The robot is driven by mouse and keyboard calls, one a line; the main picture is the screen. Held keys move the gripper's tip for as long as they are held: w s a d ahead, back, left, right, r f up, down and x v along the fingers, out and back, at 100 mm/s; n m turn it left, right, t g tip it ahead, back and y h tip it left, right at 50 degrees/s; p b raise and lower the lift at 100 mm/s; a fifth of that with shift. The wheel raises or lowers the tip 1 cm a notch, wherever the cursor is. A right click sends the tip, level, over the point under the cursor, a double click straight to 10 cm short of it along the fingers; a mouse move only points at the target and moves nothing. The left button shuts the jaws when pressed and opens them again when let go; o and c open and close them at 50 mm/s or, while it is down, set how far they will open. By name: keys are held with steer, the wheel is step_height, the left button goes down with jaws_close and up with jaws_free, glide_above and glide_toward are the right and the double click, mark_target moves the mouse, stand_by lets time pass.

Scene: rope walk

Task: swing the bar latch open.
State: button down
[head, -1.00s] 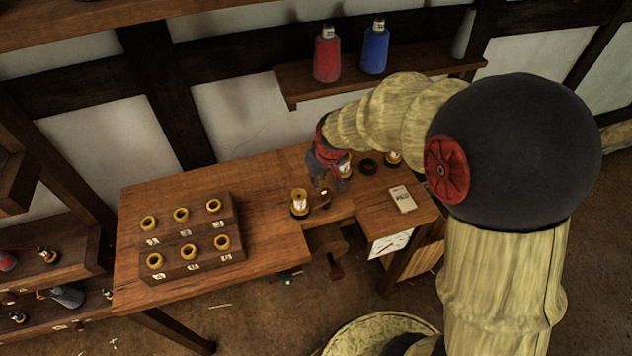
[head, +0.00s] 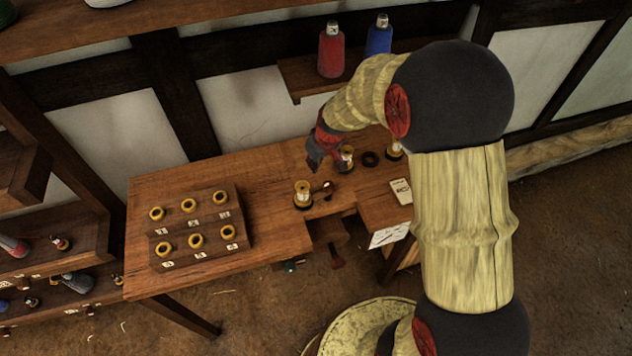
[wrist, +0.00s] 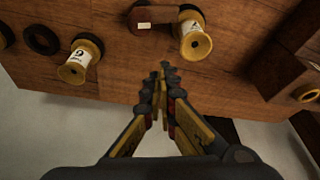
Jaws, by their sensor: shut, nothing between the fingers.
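A short dark reddish-brown bar with a knob (head: 327,187) lies at the table's front edge, just right of a yellow spool (head: 303,197); it looks like the bar latch.
Another spool (head: 345,159) and a black ring (head: 370,159) stand right of my gripper. A stepped wooden rack (head: 247,240) with several yellow rings is on the left. A pale card (head: 401,191) lies at right.

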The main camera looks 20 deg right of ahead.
mark_target(323, 191)
steer(key=b+x, duration=0.1)
steer(key=x, duration=0.9)
steer(key=shift+f+b, duration=0.2)
steer(key=shift+b, duration=0.1)
steer(key=s, duration=0.1)
steer(key=s+d, duration=0.1)
steer(key=s, duration=0.1)
steer(key=shift+r, duration=0.25)
steer(key=shift+s+d, duration=0.1)
steer(key=shift+s, duration=0.3)
steer(key=shift+d+f+b, duration=0.15)
steer(key=shift+b, duration=0.5)
